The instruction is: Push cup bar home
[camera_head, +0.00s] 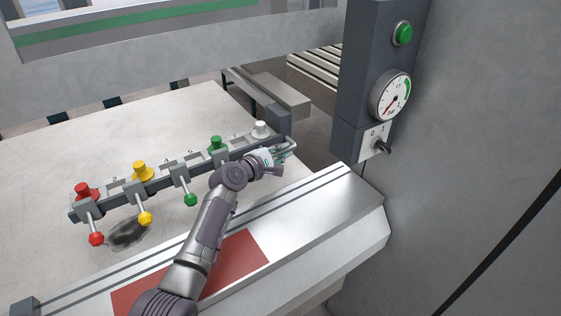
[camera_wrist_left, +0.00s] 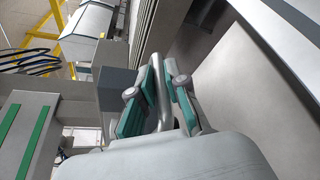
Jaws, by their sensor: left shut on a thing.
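The cup bar (camera_head: 156,184) is a long dark bar lying across the light table. It carries several coloured caps, from a red cap (camera_head: 83,190) at the left to a white cap (camera_head: 260,128) at the right. Levers with red, yellow and green knobs hang along its near side. My left gripper (camera_head: 284,151) is at the bar's right end, at a metal handle (camera_head: 290,146). In the left wrist view the fingers (camera_wrist_left: 156,98) are shut on the round metal handle (camera_wrist_left: 158,85). The gripper and arm hide part of the bar's near side. My right gripper is out of view.
A dark control post at the right carries a green button (camera_head: 402,33), a pressure gauge (camera_head: 391,96) and a switch (camera_head: 381,147). A metal ledge (camera_head: 330,190) with a red patch (camera_head: 240,256) runs along the front. A dark smudge (camera_head: 126,234) marks the table.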

